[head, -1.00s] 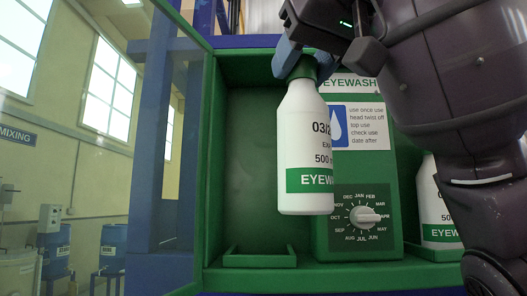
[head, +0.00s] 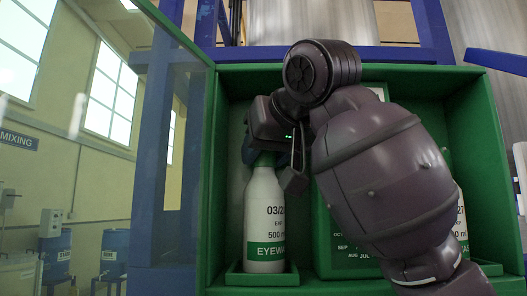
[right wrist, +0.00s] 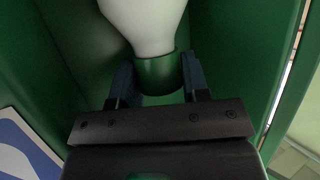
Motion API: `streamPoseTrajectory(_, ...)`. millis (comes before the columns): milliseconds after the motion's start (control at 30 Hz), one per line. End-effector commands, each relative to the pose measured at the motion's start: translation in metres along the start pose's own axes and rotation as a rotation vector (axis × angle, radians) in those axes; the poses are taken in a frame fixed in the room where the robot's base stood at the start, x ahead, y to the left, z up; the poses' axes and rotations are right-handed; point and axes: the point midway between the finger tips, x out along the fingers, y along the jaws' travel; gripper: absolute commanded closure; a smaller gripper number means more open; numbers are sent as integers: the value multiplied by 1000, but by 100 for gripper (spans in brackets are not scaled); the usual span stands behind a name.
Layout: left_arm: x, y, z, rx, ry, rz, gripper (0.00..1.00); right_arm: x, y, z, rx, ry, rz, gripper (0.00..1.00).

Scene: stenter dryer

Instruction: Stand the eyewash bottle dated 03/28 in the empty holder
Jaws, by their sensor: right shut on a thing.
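The eyewash bottle dated 03/28 (head: 265,225) is white with a green band and stands upright at the left of the green cabinet. Its last date digit is partly cut off in the head view. Its base is at the left holder (head: 233,276), a low green tray whose front lip shows before it. My right gripper (head: 270,150) is shut on the bottle's green cap. In the right wrist view the fingers (right wrist: 158,82) flank the green cap, with the white bottle body (right wrist: 145,22) beyond. My left gripper is not in view.
The green cabinet (head: 345,72) surrounds the bottle closely, with its left wall near. A second bottle (head: 461,225) stands at the right, mostly behind my right arm. The centre panel with its month dial is largely hidden by my arm. A clear door (head: 172,150) stands open at left.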

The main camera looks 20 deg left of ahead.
Motion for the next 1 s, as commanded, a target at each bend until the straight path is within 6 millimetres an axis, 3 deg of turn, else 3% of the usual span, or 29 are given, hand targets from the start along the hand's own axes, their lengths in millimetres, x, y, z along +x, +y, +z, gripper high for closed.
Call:
streamPoseTrajectory(433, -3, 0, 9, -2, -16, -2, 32, 5, 0, 4, 0, 4, 0, 100)
streamPoseTrajectory(467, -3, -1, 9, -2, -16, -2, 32, 5, 0, 4, 0, 1, 0, 53)
streamPoseTrajectory(600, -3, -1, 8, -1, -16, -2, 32, 5, 0, 4, 0, 1, 0, 32)
streamPoseTrajectory(1000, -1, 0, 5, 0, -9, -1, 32, -1, 0, 1, 0, 3, 0, 32)
